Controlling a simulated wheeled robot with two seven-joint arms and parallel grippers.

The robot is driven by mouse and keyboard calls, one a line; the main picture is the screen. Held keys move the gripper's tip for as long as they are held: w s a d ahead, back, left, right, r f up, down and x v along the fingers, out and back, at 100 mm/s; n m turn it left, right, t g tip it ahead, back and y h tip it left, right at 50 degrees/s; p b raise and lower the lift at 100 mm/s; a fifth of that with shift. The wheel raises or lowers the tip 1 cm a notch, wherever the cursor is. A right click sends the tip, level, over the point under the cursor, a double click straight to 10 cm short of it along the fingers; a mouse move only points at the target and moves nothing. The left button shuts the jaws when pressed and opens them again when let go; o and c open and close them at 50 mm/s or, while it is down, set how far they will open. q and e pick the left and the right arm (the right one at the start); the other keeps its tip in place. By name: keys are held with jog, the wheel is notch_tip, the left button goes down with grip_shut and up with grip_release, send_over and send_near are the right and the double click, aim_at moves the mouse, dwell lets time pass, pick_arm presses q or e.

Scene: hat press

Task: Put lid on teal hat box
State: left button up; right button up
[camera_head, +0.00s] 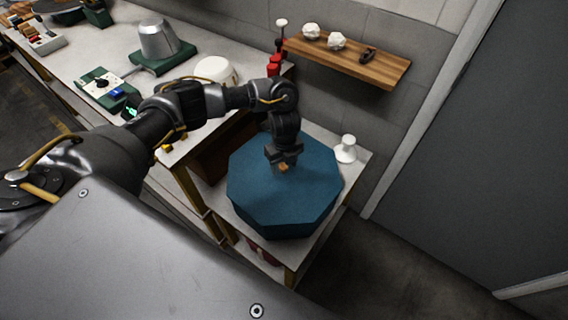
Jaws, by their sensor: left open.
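The teal hat box (270,222) is an octagonal box on a small white-topped stand right of the workbench. Its flat teal lid (310,190) covers the top, and I see no gap between lid and box from here. My left gripper (284,167) points down over the middle of the lid with its jaws open. A small tan piece shows between or just below the fingertips, partly hidden by them. Whether the fingers touch it I cannot tell. My right gripper is out of view.
A white knob-shaped object (345,149) stands on the stand behind the box. A wooden wall shelf (350,61) is above. The workbench (110,50) at left holds a metal hat form (157,39) and a white round object (215,70). Floor at right is clear.

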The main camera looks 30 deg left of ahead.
pick_arm(q)
notch_tip(320, 180, up, 11)
jog(key=p, duration=0.1)
dwell(0.3)
jog(key=shift+f, duration=0.1)
